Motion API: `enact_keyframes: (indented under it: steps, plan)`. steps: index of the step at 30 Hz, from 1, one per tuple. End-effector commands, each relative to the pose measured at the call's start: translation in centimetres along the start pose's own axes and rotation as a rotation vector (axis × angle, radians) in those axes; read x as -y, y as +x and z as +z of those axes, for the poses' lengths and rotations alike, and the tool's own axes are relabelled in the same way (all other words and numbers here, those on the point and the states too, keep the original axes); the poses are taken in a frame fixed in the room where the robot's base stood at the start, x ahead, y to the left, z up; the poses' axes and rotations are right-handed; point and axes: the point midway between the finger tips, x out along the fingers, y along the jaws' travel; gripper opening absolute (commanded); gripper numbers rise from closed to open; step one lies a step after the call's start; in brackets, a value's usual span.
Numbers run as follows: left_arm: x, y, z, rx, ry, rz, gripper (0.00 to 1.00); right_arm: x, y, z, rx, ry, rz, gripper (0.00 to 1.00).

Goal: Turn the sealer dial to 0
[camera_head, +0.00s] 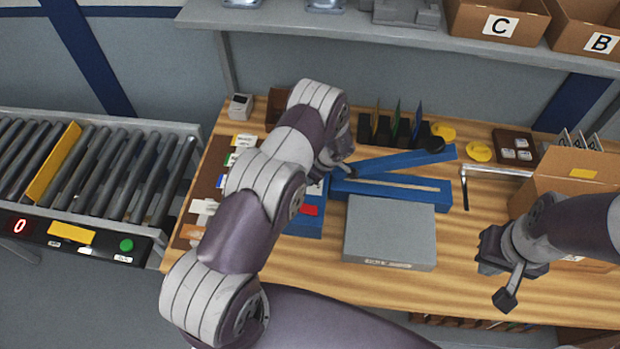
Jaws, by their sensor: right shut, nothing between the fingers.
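The blue sealer (392,190) lies on the wooden bench, with its hinged blue arm (405,160) raised at an angle over the base. The arm ends at a black knob (434,144). A blue part with a red patch (310,210) shows at the left end, partly covered by my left arm. I cannot make out the dial or its setting. My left gripper (338,168) is at the left end of the sealer; its fingers are too small and covered to read. My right gripper (506,290) is shut and empty, over the bench's front right, apart from the sealer.
A grey box (390,232) lies in front of the sealer. A cardboard box (575,180) stands at the right, near my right arm. Yellow discs (479,151) and a black rack (395,130) are behind. A roller conveyor (100,165) is at the left.

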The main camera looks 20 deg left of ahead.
Motion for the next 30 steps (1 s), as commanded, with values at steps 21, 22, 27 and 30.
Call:
enact_keyframes:
  steps: [21,22,27,30]
  plan:
    - [-0.1,0.2,0.0,-0.001,-0.330,-0.139,0.08,0.0,4.1,0.5,0.000,0.000,0.000,0.00]
    - [-0.1,0.2,0.0,-0.001,-0.333,-0.141,0.08,0.0,4.1,0.5,0.000,0.000,0.000,0.00]
    - [-0.1,0.1,0.0,0.000,-0.342,-0.144,0.08,0.0,4.2,0.5,0.000,0.000,0.000,0.00]
    - [-0.1,0.1,-0.1,0.000,-0.343,-0.144,0.08,0.0,4.1,0.5,0.000,0.000,0.000,0.00]
